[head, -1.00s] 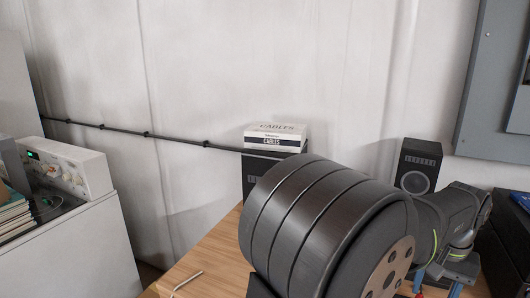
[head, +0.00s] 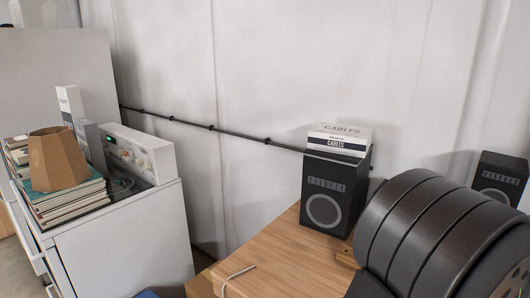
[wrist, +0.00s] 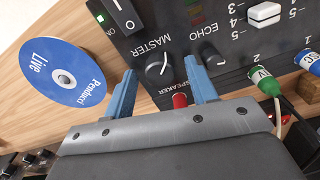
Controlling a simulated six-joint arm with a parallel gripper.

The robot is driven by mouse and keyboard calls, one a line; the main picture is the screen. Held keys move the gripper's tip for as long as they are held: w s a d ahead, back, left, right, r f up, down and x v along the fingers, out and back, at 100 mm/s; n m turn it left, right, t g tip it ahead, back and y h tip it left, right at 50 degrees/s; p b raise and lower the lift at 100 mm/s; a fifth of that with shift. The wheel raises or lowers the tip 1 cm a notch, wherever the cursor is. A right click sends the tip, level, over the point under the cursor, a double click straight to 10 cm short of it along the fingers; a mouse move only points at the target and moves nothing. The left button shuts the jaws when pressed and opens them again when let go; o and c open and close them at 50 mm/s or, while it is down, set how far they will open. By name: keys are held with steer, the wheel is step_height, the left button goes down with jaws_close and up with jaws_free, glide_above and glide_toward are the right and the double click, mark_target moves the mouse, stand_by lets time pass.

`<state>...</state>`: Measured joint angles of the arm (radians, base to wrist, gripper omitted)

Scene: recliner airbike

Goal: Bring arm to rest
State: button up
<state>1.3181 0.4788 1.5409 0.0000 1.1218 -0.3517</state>
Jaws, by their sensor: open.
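My gripper (wrist: 162,92) shows in the wrist view with its two blue fingers apart and nothing between them. Its fingertips are over the front edge of a black mixer panel (wrist: 230,45), near the MASTER and ECHO knobs. A red plug marked SPEAKER (wrist: 180,100) shows between the fingers, further down; I cannot tell how far it is from them. In the head view a large dark rounded part of my arm fills the lower right, and my gripper is out of that view.
A speaker (head: 332,195) with a cables box (head: 340,139) on it stands on the wooden table (head: 280,255). Another speaker (head: 499,180) is behind my arm. A white cabinet (head: 120,240) at left holds books and an instrument (head: 140,152). A blue disc (wrist: 62,72) lies beside the mixer.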

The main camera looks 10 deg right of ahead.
step_height(320, 180, up, 17)
step_height(320, 180, down, 18)
steer(key=shift+r, duration=0.25)
steer(key=shift+r+m, duration=0.25)
steer(key=shift+m, duration=0.65)
steer(key=m, duration=1.1)
steer(key=shift+m, duration=2.2)
